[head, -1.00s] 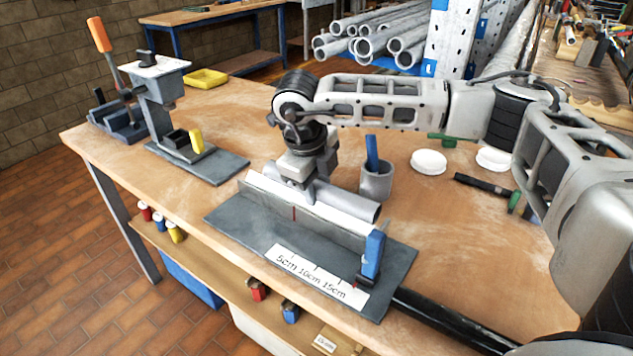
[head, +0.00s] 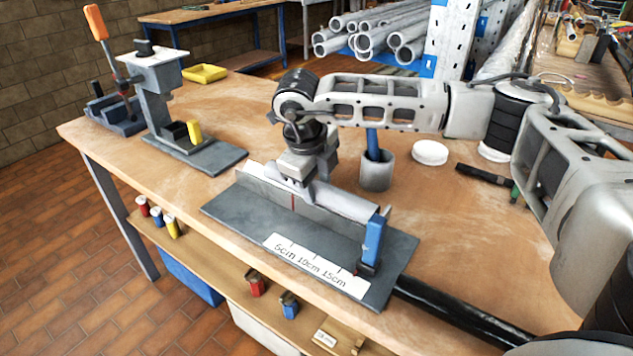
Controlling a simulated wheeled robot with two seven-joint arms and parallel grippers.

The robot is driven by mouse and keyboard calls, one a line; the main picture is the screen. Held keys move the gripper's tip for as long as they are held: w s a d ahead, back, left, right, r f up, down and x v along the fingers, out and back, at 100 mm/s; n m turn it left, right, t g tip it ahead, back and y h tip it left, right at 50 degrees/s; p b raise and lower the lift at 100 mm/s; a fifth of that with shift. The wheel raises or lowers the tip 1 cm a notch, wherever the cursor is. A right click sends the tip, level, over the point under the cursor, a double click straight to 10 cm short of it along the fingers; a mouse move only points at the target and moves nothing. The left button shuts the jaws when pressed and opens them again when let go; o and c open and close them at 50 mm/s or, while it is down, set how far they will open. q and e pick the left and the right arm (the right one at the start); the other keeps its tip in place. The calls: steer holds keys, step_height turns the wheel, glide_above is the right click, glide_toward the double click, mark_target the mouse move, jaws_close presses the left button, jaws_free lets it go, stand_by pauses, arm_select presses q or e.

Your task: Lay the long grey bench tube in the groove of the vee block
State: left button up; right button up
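The vee block is a long grey angled trough (head: 318,216) on a dark base plate (head: 235,212), with a red mark on its front wall and a blue upright stop (head: 373,240) at its right end. The grey bench tube (head: 345,204) lies along the trough, partly hidden behind the front wall, its right end close to the blue stop. I cannot tell whether it touches the groove all along. My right gripper (head: 297,186) points down over the tube's left part and is shut on it. My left gripper is not in view.
A white scale strip (head: 314,266) lies on the plate's front. A grey cup (head: 376,172) with a blue item stands behind the block. A clamp stand (head: 155,95) is at the left, with a yellow tray (head: 204,74) behind. White round pieces (head: 430,152) lie at the right.

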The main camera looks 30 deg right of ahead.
steer(key=shift+o, duration=0.3)
steer(key=shift+s+a+f, duration=0.15)
steer(key=shift+f, duration=0.25)
steer(key=shift+s+a+f, duration=0.15)
steer(key=shift+f, duration=0.2)
steer(key=shift+r, duration=0.15)
steer(key=shift+a+r, duration=0.1)
steer(key=shift+r, duration=0.15)
steer(key=d+v, duration=0.1)
steer(key=v, duration=1.5)
steer(key=shift+w+r, duration=0.35)
steer(key=shift+a, duration=0.1)
